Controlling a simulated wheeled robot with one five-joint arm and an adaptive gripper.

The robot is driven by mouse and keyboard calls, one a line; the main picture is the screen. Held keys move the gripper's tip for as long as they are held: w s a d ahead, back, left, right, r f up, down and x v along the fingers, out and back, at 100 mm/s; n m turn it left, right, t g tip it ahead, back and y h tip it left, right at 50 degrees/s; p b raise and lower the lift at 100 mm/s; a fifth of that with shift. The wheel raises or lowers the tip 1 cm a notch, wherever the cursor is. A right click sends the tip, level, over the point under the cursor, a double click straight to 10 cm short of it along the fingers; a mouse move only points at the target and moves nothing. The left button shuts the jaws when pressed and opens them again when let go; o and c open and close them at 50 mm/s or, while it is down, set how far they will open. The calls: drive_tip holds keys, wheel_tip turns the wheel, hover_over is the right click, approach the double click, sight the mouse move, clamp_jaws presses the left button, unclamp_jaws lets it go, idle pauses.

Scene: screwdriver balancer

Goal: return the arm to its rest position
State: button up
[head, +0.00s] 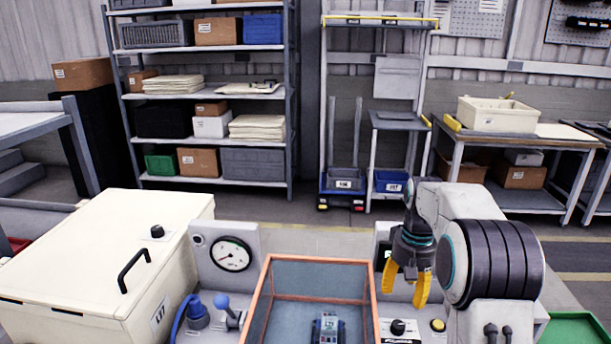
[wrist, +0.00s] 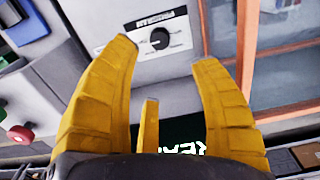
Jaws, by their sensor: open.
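My gripper (head: 406,288) shows at the right of the head view, with yellow fingers pointing down. It hangs from my folded grey and black arm, beside the orange-framed glass case. In the wrist view my gripper (wrist: 165,55) has its fingers spread wide apart with nothing between them. Beyond the fingertips is a pale panel with a black knob (wrist: 160,39) on a white label. No object is held.
The orange-framed case (head: 265,290) stands at front centre with a small blue-grey device (head: 328,328) inside. A cream lidded box (head: 90,255) is at left. A gauge (head: 231,254) stands behind. A green tray (head: 578,328) lies at right. Shelves (head: 205,113) are farther back.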

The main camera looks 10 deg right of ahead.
drive_tip(key=s+a+r+n+t+p, duration=0.1)
drive_tip(key=s+a+r, duration=0.25)
drive_tip(key=s, duration=0.25)
drive_tip(key=s+a+r+t, duration=0.1)
drive_tip(key=s+a+r, duration=0.25)
drive_tip(key=s, duration=0.35)
drive_tip(key=s+a+f+n+t+p, duration=0.1)
drive_tip(key=s+a, duration=0.2)
drive_tip(key=s, duration=1.1)
